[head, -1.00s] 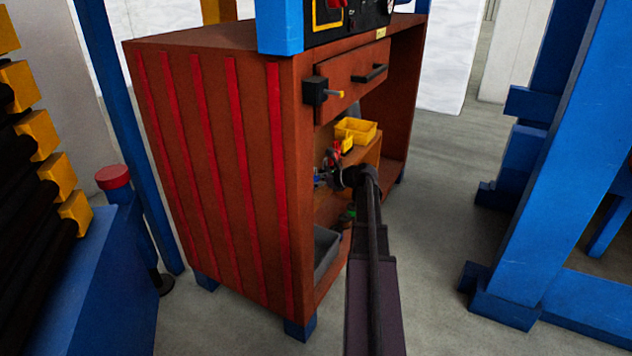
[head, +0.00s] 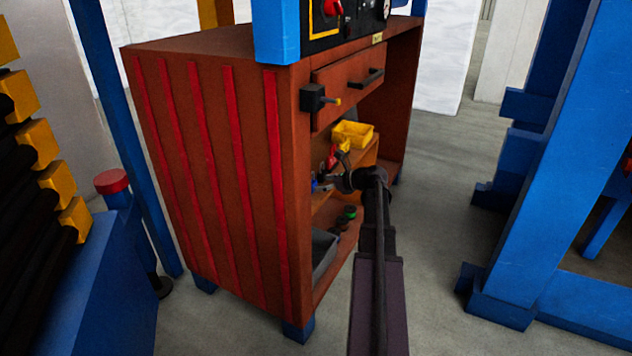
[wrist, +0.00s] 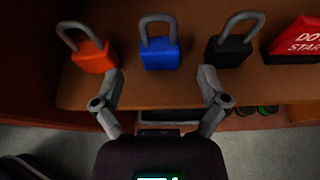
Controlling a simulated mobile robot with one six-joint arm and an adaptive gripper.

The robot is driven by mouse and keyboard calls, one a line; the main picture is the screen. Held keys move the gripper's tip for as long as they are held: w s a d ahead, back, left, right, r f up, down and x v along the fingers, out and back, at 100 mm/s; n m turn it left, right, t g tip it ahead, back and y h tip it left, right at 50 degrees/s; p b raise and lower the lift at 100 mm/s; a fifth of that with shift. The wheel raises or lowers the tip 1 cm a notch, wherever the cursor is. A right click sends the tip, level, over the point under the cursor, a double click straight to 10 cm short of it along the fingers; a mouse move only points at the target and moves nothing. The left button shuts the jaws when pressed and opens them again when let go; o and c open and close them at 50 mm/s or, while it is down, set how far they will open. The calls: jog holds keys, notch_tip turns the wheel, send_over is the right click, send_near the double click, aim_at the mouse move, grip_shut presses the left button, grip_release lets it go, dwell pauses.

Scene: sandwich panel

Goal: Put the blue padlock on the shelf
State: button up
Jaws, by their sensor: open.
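The blue padlock (wrist: 160,54) stands upright on the wooden shelf (wrist: 140,92) in the wrist view, with its grey shackle up. It is between an orange-red padlock (wrist: 93,56) on its left and a black padlock (wrist: 228,52) on its right. My gripper (wrist: 160,78) is open and empty, its fingers spread to either side of the blue padlock's front and apart from it. In the head view my gripper (head: 328,182) reaches into the brown cabinet (head: 215,190); a small bit of blue shows beside it, and the padlocks are mostly hidden.
A red sign (wrist: 296,42) stands right of the black padlock. A yellow bin (head: 353,134) sits farther along the shelf. A grey bin (head: 324,250) and green-and-black items (head: 347,214) are on the lower level. A drawer (head: 350,84) overhangs the opening.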

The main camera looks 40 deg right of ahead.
jog(key=p+v, duration=0.2)
jog(key=v, duration=0.6)
